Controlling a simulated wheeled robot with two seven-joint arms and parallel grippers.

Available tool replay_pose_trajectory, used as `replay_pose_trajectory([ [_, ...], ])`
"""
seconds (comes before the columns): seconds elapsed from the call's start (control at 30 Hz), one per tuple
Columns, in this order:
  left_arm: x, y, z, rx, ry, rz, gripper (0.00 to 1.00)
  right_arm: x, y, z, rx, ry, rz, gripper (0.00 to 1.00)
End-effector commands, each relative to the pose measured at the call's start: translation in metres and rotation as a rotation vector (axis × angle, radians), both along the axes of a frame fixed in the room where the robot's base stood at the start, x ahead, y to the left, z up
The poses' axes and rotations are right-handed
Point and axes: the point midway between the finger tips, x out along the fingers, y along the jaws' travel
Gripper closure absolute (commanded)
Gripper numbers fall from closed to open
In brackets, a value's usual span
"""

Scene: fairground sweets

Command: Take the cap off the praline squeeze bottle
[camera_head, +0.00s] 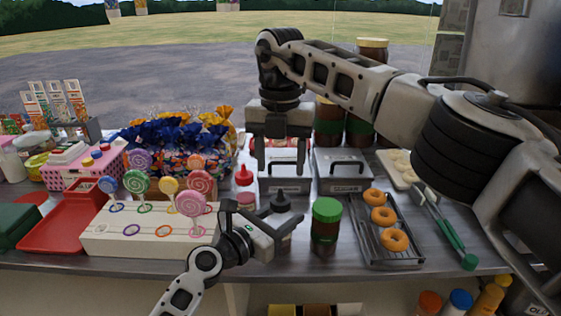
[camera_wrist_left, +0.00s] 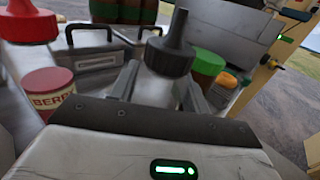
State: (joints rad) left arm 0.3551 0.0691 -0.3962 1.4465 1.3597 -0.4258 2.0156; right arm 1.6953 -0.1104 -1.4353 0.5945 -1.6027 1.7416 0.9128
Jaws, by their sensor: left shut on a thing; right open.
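A squeeze bottle with a black, pointed cap (camera_head: 280,202) stands upright near the counter's front; its label is hidden, so I cannot read whether it says praline. The black cap (camera_wrist_left: 171,50) is seated on the bottle in the left wrist view, with the pale body (camera_wrist_left: 153,88) below it. My left gripper (camera_head: 272,226) is shut on the bottle's body, one finger on each side below the cap (camera_wrist_left: 155,92). My right gripper (camera_head: 282,163) is open and empty, fingers pointing down, above the cap in the head view and apart from it.
A red-capped squeeze bottle (camera_head: 244,176) and a red-lidded jar (camera_head: 246,200) stand close at left. A green-lidded jar (camera_head: 326,220) stands at right. Lidded metal pans (camera_head: 343,180) lie behind. A lollipop stand (camera_head: 105,240) is left, a doughnut rack (camera_head: 365,247) right.

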Motion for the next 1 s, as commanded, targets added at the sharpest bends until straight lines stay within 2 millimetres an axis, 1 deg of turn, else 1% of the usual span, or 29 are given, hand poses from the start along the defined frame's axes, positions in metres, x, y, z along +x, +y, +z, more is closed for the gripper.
replay_pose_trajectory([
  [0.03, 0.000, 0.000, 0.000, 0.001, 0.001, 0.000, 0.94, 0.000, 0.000, -0.001, 0.001, 0.002, -0.124, 0.44],
  [0.1, 0.000, 0.000, 0.000, 0.001, 0.001, 0.000, 0.94, 0.000, 0.001, -0.001, 0.001, 0.002, -0.303, 0.44],
  [0.2, 0.000, 0.000, 0.000, 0.001, 0.001, 0.000, 0.94, 0.000, 0.000, -0.001, 0.000, 0.001, -0.535, 0.44],
  [0.3, 0.000, 0.000, 0.000, 0.001, 0.001, 0.000, 0.94, 0.000, 0.000, 0.000, 0.002, 0.001, -0.724, 0.44],
  [0.4, 0.000, 0.000, -0.001, 0.001, 0.001, 0.000, 0.94, 0.000, 0.000, 0.000, 0.000, 0.000, -0.858, 0.44],
  [0.57, 0.000, 0.000, -0.001, 0.001, 0.001, 0.000, 0.94, 0.000, 0.000, -0.002, -0.001, 0.001, -0.964, 0.44],
  [0.67, 0.000, 0.000, -0.001, 0.001, 0.001, 0.000, 0.94, 0.000, 0.000, -0.011, -0.001, 0.002, -0.979, 0.44],
  [1.0, 0.000, 0.000, -0.001, 0.001, 0.001, 0.000, 0.94, 0.000, 0.000, -0.062, -0.001, 0.003, -0.977, 0.44],
])
